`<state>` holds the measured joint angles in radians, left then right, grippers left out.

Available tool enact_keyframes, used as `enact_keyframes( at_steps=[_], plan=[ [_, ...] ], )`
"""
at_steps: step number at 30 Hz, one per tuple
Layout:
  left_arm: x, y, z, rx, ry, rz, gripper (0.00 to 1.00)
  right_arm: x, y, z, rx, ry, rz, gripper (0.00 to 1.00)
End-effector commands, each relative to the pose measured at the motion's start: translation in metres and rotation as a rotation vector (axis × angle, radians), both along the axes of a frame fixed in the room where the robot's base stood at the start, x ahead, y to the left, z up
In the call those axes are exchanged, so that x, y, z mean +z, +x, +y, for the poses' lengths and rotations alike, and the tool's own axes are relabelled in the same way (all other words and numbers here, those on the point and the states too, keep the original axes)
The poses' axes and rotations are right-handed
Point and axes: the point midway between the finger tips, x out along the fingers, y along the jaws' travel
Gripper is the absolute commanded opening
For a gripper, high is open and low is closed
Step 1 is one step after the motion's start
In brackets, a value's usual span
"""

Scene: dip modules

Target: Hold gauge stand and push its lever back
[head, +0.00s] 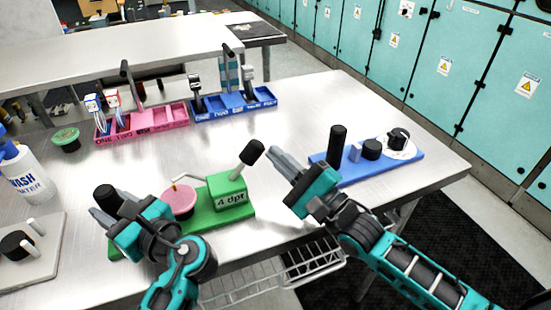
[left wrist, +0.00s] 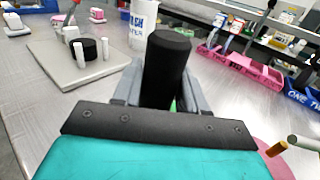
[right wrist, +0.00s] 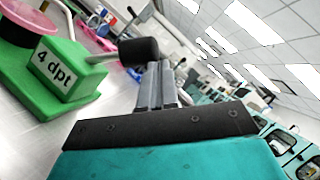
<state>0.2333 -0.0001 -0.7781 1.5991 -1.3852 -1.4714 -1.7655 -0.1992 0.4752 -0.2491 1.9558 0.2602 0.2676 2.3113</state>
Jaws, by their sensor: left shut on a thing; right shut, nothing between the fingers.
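The green gauge stand (head: 212,219) stands near the table's front edge. It has a pink round dial, a green block marked "4 dpt" and a white lever with a black knob (head: 252,152), which leans up to the right. My left gripper (head: 106,212) is shut on the stand's black upright post (left wrist: 166,68) at its left end. My right gripper (head: 280,160) is shut and empty, just right of the lever knob. In the right wrist view the knob (right wrist: 138,51) shows just beyond and left of the fingertips; whether they touch is unclear.
A blue stand (head: 375,166) with black knobs is right of my right gripper. Pink (head: 150,123) and blue (head: 235,104) trays stand behind. A wash bottle (head: 28,178) and a grey plate (head: 45,262) are at the left. The table between stand and trays is clear.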

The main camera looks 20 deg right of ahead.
Motion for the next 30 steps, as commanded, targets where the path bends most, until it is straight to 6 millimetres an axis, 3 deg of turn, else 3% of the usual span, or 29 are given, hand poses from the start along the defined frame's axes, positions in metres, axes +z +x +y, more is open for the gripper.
enact_keyframes(
  at_steps=[14, 30],
  plan=[
    [0.000, 0.000, 0.000, -0.001, 0.000, 0.000, 0.00, 0.012, 0.000, 0.007, 0.002, -0.111, -0.003, 0.00],
    [0.000, 0.000, -0.001, -0.002, 0.000, 0.000, 0.00, 0.040, 0.000, 0.037, 0.003, -0.511, -0.004, 0.00]
  ],
)
